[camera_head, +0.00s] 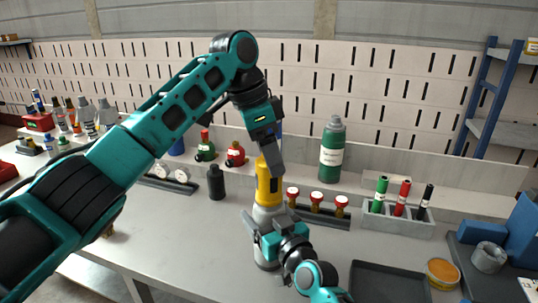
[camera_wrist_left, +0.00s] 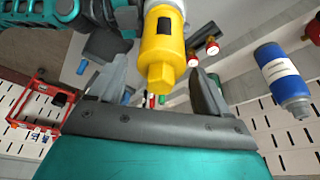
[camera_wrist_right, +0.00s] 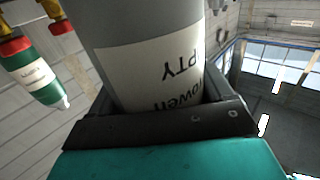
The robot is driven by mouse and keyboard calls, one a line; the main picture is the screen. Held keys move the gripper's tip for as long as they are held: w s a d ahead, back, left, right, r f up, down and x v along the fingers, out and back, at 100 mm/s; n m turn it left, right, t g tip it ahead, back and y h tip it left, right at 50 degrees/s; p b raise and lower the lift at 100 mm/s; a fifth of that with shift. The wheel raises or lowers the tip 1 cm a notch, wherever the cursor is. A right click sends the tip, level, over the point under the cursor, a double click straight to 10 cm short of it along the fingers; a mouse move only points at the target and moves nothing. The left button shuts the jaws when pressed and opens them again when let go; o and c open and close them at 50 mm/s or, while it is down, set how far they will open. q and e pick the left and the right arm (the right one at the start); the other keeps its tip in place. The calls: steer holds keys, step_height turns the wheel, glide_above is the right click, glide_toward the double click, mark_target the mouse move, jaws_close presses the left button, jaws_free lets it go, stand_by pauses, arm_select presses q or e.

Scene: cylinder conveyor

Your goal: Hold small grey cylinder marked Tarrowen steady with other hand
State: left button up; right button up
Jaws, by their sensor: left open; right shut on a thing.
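The small grey cylinder (camera_head: 268,212) with a yellow valve top (camera_head: 268,182) stands upright at the middle of the workbench. My right gripper (camera_head: 268,238) is shut around its grey body. In the right wrist view the grey body (camera_wrist_right: 140,25) fills the jaws; its white label is upside down and partly hidden, showing "owen" and "PTY". My left gripper (camera_head: 268,158) is above, open, with a finger close beside the yellow top. In the left wrist view the yellow top (camera_wrist_left: 162,50) lies between the spread fingers; contact cannot be told.
Red-capped valves (camera_head: 316,199) stand close right of the cylinder, with a green cylinder (camera_head: 332,165) behind. A black bottle (camera_head: 216,183) stands to the left. A marker holder (camera_head: 398,221), a dark tray (camera_head: 388,283) and a yellow-lidded dish (camera_head: 442,270) are to the right.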

arm_select(q)
steer(key=shift+f, duration=0.15)
steer(key=shift+f, duration=1.1)
steer(key=c, duration=1.2)
steer(key=n+t, duration=0.1)
steer(key=n, duration=0.4)
steer(key=shift+n+y, duration=0.4)
steer(key=shift+t, duration=0.3)
steer(key=shift+n, duration=0.3)
